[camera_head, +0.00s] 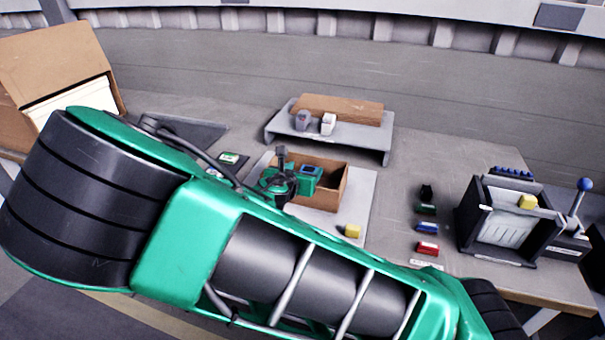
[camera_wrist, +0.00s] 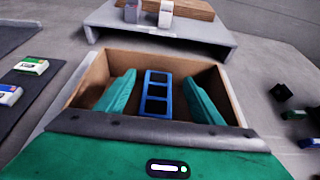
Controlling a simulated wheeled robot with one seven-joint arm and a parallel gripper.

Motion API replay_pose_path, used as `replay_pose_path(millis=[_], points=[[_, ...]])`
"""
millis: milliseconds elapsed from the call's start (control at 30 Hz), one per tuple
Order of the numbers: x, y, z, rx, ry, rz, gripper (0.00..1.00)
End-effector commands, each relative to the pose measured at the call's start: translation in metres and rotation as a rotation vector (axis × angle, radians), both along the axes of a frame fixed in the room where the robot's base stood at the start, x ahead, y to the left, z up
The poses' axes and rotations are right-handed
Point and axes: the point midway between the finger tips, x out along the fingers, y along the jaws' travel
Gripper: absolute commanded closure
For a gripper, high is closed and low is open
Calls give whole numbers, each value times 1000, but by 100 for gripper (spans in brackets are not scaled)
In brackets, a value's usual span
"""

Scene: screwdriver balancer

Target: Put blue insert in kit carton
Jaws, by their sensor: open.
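The kit carton (camera_head: 322,198) is an open brown cardboard box on a light mat in the middle of the bench; its walls also show in the wrist view (camera_wrist: 198,69). The blue insert (camera_wrist: 157,93) is a frame with several square cells, inside the carton. A bit of it shows in the head view (camera_head: 311,169). My gripper (camera_wrist: 160,78) reaches into the carton with one green finger on each side of the insert. It is open, with gaps between fingers and insert. The insert's near end and the carton's near wall are hidden by my gripper body.
A grey raised shelf (camera_head: 284,128) with a cardboard piece and two small items stands behind the carton. A yellow block (camera_head: 352,231) lies on the mat. Blue (camera_head: 427,227) and red (camera_head: 428,248) parts lie right, beside a black fixture (camera_head: 503,235) with a blue-knobbed lever.

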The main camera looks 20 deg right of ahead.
Motion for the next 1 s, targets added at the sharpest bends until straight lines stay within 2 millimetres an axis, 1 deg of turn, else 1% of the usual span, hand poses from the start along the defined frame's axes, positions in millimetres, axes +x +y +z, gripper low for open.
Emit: replay_pose_path(millis=[33, 300, 500, 700, 1000], points=[[-8, 8, 3, 2, 1, 5, 39], [-48, 37, 24, 3, 1, 5, 39], [-70, 52, 35, 2, 1, 4, 39], [-81, 59, 41, 1, 1, 1, 39], [-82, 60, 42, 0, 0, 0, 39]])
